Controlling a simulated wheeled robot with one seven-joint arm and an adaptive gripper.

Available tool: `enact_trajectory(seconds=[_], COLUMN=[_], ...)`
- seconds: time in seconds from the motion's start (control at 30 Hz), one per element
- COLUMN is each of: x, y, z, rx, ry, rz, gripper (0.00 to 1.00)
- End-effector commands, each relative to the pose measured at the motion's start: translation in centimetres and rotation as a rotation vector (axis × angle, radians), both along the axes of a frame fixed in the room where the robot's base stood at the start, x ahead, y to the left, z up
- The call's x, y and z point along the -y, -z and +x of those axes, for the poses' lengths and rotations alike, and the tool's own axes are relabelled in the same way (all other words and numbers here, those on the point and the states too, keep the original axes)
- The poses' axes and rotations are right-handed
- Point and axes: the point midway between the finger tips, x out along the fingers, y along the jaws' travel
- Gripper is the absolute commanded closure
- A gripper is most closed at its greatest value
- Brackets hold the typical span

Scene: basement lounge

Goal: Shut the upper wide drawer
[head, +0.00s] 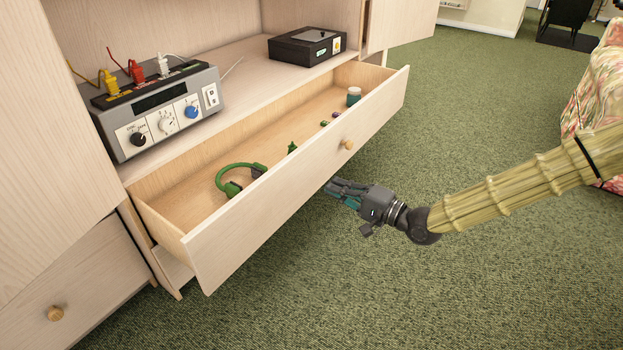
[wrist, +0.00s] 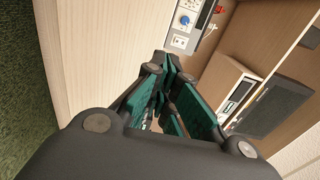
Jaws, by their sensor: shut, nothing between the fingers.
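The upper wide drawer (head: 285,190) of the pale wood cabinet stands pulled well out in the head view. A small round wooden knob (head: 348,145) sits on its front. My gripper (head: 338,190) is in front of the drawer front, below and slightly left of the knob. It is shut and empty. I cannot tell whether its fingertips touch the drawer front. In the wrist view the fingers (wrist: 165,95) are close together, with the pale drawer front (wrist: 95,55) beside them.
A grey device with dials (head: 160,108) and a black box (head: 307,46) stand on the shelf above the drawer. A cabinet door (head: 400,22) stands open at the back. A lower-left drawer has a knob (head: 56,313). Green carpet (head: 480,100) is clear to the right; a floral seat (head: 602,85) stands at the edge.

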Motion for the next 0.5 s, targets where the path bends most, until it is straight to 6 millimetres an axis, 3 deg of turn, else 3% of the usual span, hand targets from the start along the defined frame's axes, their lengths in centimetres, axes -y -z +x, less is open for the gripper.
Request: enact_trajectory(seconds=[0.5], x=[-6.5], y=[0.5], z=[4.5], rx=[0.0], ry=[-0.003], rz=[-0.003], gripper=[1.0])
